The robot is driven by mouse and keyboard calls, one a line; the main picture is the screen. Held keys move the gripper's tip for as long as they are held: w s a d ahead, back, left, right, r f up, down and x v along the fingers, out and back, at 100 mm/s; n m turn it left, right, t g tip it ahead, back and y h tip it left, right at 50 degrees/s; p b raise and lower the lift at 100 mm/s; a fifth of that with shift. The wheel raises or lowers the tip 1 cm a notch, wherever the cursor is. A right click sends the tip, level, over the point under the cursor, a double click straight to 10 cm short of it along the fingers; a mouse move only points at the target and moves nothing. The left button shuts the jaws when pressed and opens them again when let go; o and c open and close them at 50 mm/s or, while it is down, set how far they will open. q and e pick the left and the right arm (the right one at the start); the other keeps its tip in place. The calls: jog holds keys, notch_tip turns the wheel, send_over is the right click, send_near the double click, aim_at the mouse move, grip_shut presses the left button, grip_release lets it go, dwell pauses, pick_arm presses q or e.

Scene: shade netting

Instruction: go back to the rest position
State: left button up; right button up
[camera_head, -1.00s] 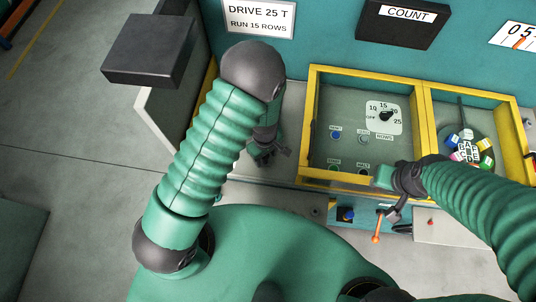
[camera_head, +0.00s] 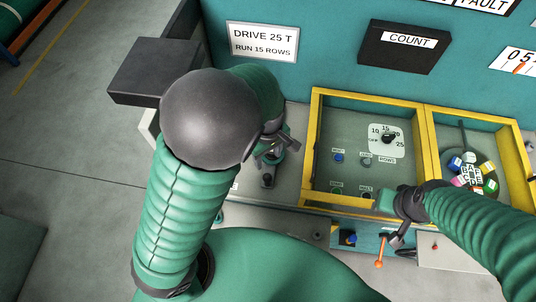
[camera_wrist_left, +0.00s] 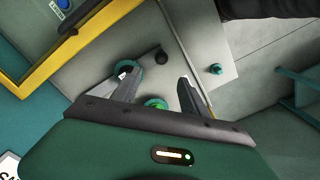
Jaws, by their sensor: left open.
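My left gripper (camera_head: 282,143) is open, raised over the grey ledge left of the yellow-framed panel, with its arm bent up in front of me. In the left wrist view its two fingers (camera_wrist_left: 156,78) stand apart with nothing held between them. A green ring-like part and a small green part show by the fingers there, on or above the ledge; I cannot tell if they touch. My right gripper (camera_head: 402,228) hangs at the panel's front edge, near the orange-handled lever (camera_head: 380,250). Its fingers are too small and dark to read.
The yellow-framed panel (camera_head: 316,140) has a dial (camera_head: 387,139) and buttons. A dark box (camera_head: 152,70) juts out at upper left, close to my left elbow. A black COUNT box (camera_head: 405,47) is on the teal wall. The floor at left (camera_head: 70,140) is clear.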

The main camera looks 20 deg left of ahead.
pick_arm(q)
jog(key=s+a+f+m+t+b, duration=0.2)
jog(key=s+a+f+m+b, duration=0.3)
jog(key=f+m+b, duration=0.4)
jog(key=s+m+b, duration=0.1)
jog(key=m+b, duration=0.1)
jog(key=b, duration=0.3)
jog(key=shift+f+t, duration=0.3)
jog(key=shift+f, duration=0.05)
jog(key=shift+a+f, duration=0.1)
jog(key=shift+a, duration=0.25)
jog(key=shift+d, duration=0.2)
